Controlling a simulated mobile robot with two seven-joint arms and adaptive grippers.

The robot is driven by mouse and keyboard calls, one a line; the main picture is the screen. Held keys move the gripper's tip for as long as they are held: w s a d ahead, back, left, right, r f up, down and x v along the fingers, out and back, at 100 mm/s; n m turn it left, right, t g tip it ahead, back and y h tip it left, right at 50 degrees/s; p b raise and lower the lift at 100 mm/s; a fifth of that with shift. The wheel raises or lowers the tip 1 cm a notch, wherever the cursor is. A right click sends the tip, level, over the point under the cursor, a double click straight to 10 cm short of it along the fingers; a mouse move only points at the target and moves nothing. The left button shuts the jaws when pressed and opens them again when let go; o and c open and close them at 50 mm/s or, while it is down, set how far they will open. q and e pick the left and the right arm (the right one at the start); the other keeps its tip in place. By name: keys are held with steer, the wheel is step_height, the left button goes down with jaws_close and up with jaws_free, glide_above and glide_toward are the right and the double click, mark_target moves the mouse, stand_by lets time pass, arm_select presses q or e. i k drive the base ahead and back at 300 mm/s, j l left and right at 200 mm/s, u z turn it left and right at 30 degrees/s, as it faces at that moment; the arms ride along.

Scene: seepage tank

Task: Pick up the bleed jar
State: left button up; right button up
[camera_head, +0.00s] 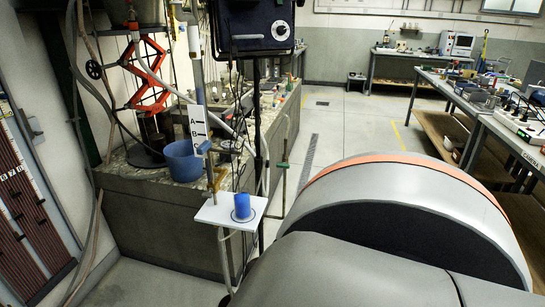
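A small blue jar (242,206), which I take for the bleed jar, stands upright on a small white shelf (211,215). It sits inside a dark ring mark near the shelf's right end, and nothing is holding it. Neither of my grippers is in view. A large grey rounded part with an orange band, which looks like part of my own arm, fills the lower right and hides the floor behind it.
A larger blue tub (184,161) stands on the stone-topped bench behind the shelf. Workbenches (490,115) stand at right; the floor between (345,120) is clear.

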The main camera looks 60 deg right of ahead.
mark_target(241, 195)
steer(key=z, duration=1.8)
